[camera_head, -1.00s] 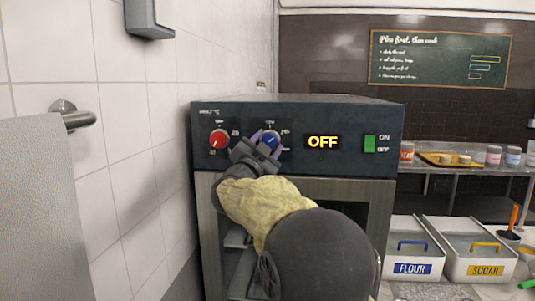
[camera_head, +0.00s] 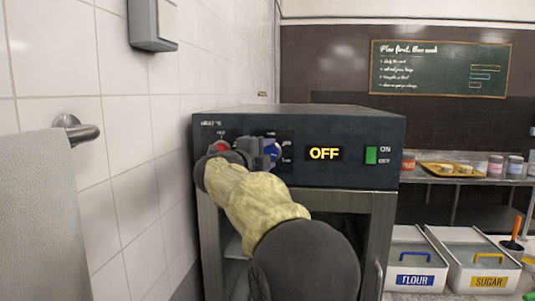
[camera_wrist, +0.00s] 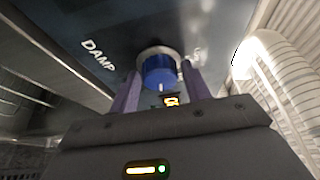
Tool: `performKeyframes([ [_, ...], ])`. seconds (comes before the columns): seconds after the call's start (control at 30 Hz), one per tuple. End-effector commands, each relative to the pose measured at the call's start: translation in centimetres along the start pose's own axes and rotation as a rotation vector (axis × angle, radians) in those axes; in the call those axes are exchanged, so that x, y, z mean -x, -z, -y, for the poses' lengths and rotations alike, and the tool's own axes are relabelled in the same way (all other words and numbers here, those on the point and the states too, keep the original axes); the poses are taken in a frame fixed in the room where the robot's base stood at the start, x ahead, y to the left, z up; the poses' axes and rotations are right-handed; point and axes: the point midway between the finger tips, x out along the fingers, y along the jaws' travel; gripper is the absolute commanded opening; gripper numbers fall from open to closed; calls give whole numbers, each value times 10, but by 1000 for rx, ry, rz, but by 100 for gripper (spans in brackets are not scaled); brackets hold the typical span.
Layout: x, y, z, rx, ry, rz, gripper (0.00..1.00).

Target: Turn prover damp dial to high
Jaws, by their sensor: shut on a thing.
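The prover (camera_head: 300,118) is a dark-fronted cabinet with a control panel along its top. Its blue damp dial (camera_head: 271,150) is partly hidden by my gripper (camera_head: 263,152) in the head view. In the wrist view the blue dial (camera_wrist: 158,70) sits between the two purple fingers of my gripper (camera_wrist: 160,85), which is shut on it. The word DAMP (camera_wrist: 98,53) shows to the dial's left there. A white mark shows on the dial's lower edge. The dial's scale is mostly hidden or blurred, so its exact setting cannot be told.
A red dial (camera_head: 221,145) is left of the blue one, partly covered by my arm. A display reads OFF (camera_head: 324,153), beside a green switch (camera_head: 371,155). A tiled wall with a towel rail (camera_head: 75,129) is close on the left. Flour (camera_head: 415,280) and sugar (camera_head: 487,282) bins stand right.

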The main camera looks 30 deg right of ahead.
Motion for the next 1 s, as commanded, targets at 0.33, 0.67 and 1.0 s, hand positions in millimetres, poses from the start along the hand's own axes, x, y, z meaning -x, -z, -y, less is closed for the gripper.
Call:
performKeyframes([
  [0.33, -1, 1, 3, -233, -96, 0, 25],
  [0.67, 0, 1, 2, -312, -128, 0, 25],
  [1.0, -1, 1, 2, -315, -130, -1, 25],
])
